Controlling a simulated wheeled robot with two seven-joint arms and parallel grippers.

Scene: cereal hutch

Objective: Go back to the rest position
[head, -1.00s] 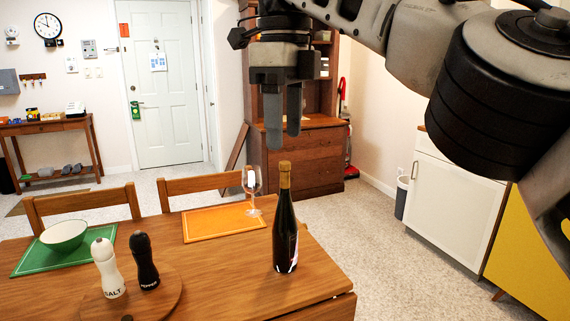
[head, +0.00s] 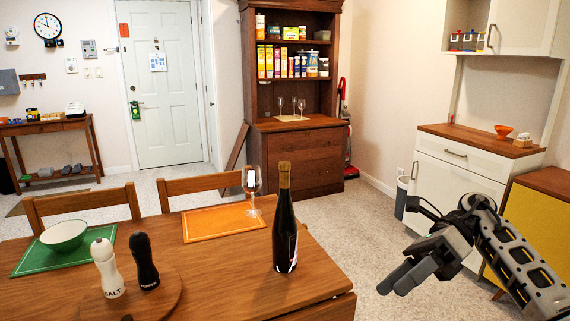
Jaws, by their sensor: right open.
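My right gripper (head: 400,277) is at the lower right of the head view, to the right of the wooden table (head: 225,285) and apart from it. Its fingers point left and are open, with nothing between them. My left gripper is not in view. The dark wine bottle (head: 286,235) stands upright near the table's right edge, touched by nothing of mine.
The table also holds a wine glass (head: 251,185), an orange mat (head: 222,223), a green bowl (head: 64,235), and salt (head: 106,268) and pepper (head: 144,260) mills. A hutch (head: 302,160) stands behind. A white cabinet (head: 440,205) is at right. Open floor lies between.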

